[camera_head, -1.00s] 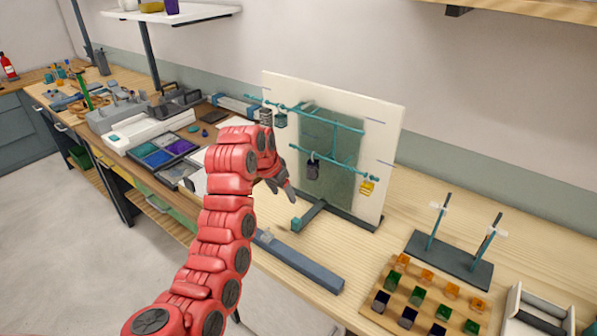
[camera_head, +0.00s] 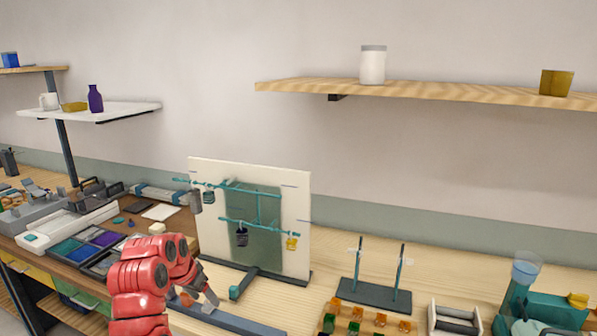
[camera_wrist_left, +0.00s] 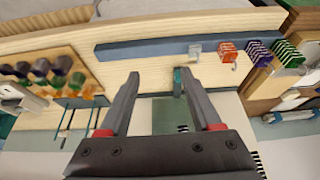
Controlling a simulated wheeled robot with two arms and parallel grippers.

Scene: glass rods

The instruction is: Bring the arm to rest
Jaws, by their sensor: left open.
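My left arm is red and comes in from the lower left of the head view. My left gripper (camera_head: 207,297) is over the bench, in front of the white board. In the left wrist view the left gripper (camera_wrist_left: 158,85) is open, its two dark fingers apart with nothing held between them. A dark tag (camera_head: 242,237) and a yellow tag (camera_head: 292,243) hang on the lower bar. My right gripper is not in view.
A long blue-grey bar (camera_head: 230,318) lies on the bench near the left gripper. A stand with two upright rods (camera_head: 374,293) is to the right, with a block of coloured pieces (camera_head: 368,322) before it. A wooden shelf (camera_head: 420,92) hangs above.

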